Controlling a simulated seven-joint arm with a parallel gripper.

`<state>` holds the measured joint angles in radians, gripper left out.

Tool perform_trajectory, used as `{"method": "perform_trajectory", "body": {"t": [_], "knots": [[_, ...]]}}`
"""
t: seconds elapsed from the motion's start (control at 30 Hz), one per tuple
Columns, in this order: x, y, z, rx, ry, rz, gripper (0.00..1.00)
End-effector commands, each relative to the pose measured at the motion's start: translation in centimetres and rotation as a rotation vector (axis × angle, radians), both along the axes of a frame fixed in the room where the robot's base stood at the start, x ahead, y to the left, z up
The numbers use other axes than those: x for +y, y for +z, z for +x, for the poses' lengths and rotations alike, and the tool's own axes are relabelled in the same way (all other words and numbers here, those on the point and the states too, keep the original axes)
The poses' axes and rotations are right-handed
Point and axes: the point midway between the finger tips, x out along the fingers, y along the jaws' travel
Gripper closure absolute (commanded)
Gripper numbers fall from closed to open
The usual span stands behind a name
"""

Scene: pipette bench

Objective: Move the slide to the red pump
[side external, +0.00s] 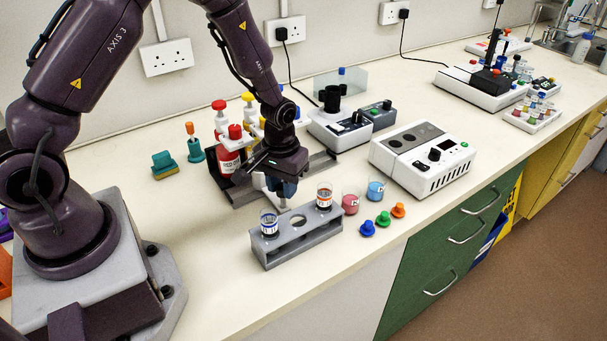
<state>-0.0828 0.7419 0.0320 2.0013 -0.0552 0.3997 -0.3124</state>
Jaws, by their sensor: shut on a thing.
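A red bottle with a red top (228,158) stands at the left end of a dark grey rail-like base (240,191). Behind it are a white dispenser with a red top (219,106) and one with a yellow top (248,97). My gripper (282,190) points down over the front of the base, right of the red bottle. It is shut on a small part, with a pale piece (284,201) showing just below the fingers. The gripper hides most of this part, and I cannot tell whether it is the slide.
A grey rack (290,246) with vials stands close in front of the gripper. A white device (422,158) stands farther right. The bench front-left is clear.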

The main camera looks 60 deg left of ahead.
Motion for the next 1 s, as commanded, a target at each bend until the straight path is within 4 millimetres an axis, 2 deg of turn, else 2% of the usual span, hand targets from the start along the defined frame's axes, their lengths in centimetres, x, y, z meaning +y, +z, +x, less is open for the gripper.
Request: {"method": "perform_trajectory", "body": {"t": [0.2, 0.4, 0.97, 1.0], "knots": [[0.0, 0.1, -2.9, 0.000, 0.001, -0.001, 1.00], [0.0, 0.1, -4.4, -0.001, 0.001, 0.000, 1.00], [0.0, 0.1, -5.4, 0.008, 0.001, -0.001, 1.00], [0.0, 0.0, -5.4, 0.008, 0.001, 0.000, 0.62]]}}
